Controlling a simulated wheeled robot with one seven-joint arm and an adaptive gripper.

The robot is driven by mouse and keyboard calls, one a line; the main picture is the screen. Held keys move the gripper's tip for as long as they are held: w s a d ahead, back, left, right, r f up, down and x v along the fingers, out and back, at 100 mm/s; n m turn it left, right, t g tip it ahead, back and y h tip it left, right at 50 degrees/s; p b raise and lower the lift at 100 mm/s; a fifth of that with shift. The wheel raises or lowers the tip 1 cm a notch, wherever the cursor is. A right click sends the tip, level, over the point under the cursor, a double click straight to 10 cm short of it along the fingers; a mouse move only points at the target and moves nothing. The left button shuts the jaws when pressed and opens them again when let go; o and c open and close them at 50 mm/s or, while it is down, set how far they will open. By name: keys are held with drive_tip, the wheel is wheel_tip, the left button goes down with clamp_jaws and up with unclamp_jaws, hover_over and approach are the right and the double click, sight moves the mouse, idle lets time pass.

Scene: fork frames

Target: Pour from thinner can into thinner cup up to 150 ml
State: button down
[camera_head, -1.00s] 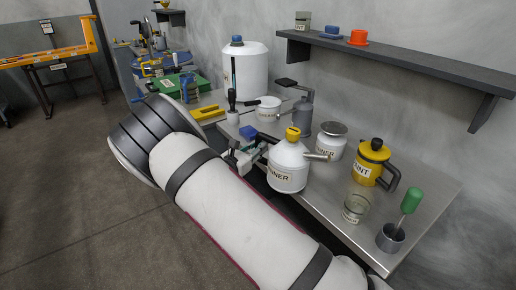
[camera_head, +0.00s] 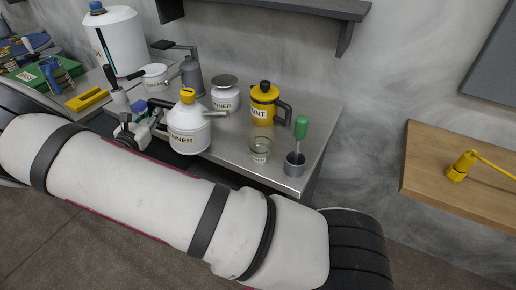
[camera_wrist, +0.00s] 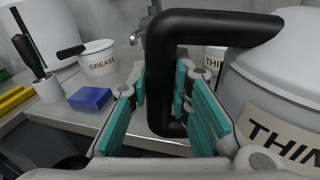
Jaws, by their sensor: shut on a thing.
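The thinner can (camera_head: 188,137) is white with a yellow cap, a spout pointing right and a black handle on its left. My gripper (camera_head: 140,128) is shut on this handle; the wrist view shows the black handle (camera_wrist: 163,75) between the teal finger pads (camera_wrist: 170,90). The can looks upright at the table's front edge; I cannot tell whether it touches the table. The thinner cup (camera_head: 260,151) is a clear labelled glass, upright on the table to the right of the can, apart from the spout. Its liquid level is too small to read.
On the metal table (camera_head: 232,155) stand a lidded white pot (camera_head: 225,98), a yellow paint pot (camera_head: 263,107) and a grey cup with a green-handled tool (camera_head: 295,165). A grease pot (camera_head: 154,75) and oil can (camera_head: 192,77) stand behind. A wooden bench (camera_head: 455,205) is at right.

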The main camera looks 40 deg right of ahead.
sight(169, 108)
drive_tip(key=shift+s+d+f+p, duration=0.2)
drive_tip(key=shift+s+d+p, duration=0.55)
drive_tip(key=shift+s, duration=0.25)
drive_tip(key=shift+s+d+f+p, duration=0.25)
drive_tip(key=shift+s+d+p, duration=0.5)
drive_tip(key=shift+s, duration=0.2)
drive_tip(key=shift+s+d+f+p, duration=0.2)
drive_tip(key=shift+s+d+p, duration=0.55)
drive_tip(key=shift+s, duration=0.25)
idle(0.7)
drive_tip(key=shift+r+m+p, duration=1.1)
drive_tip(key=shift+r+p, duration=0.2)
drive_tip(key=shift+r, duration=1.1)
idle(1.9)
